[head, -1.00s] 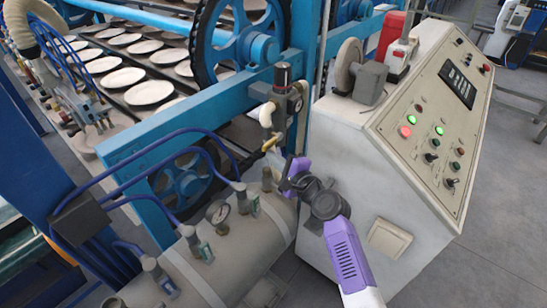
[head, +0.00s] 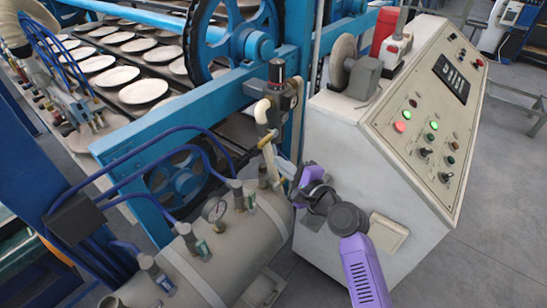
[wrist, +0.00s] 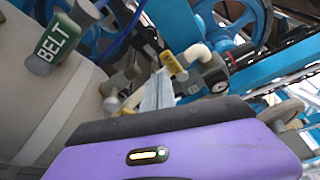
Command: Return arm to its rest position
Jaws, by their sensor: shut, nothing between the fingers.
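My gripper (head: 290,187) is by the pipework above the right end of the grey tank (head: 225,245), left of the control cabinet. Its purple wrist housing shows in the head view. In the wrist view its grey fingers (wrist: 157,92) are shut together with nothing between them. A yellow valve handle (wrist: 173,63) shows just beyond the fingertips. I cannot tell from this view how much gap there is. A green BELT tag (wrist: 56,43) hangs on another valve at the upper left of the wrist view.
The cream control cabinet (head: 350,165), with lit buttons, stands right of my arm. The blue dryer frame (head: 160,125) with plates (head: 143,89) is behind. Blue hoses (head: 140,170) and a gauge (head: 214,210) are at the left. Open floor (head: 480,250) lies at the right.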

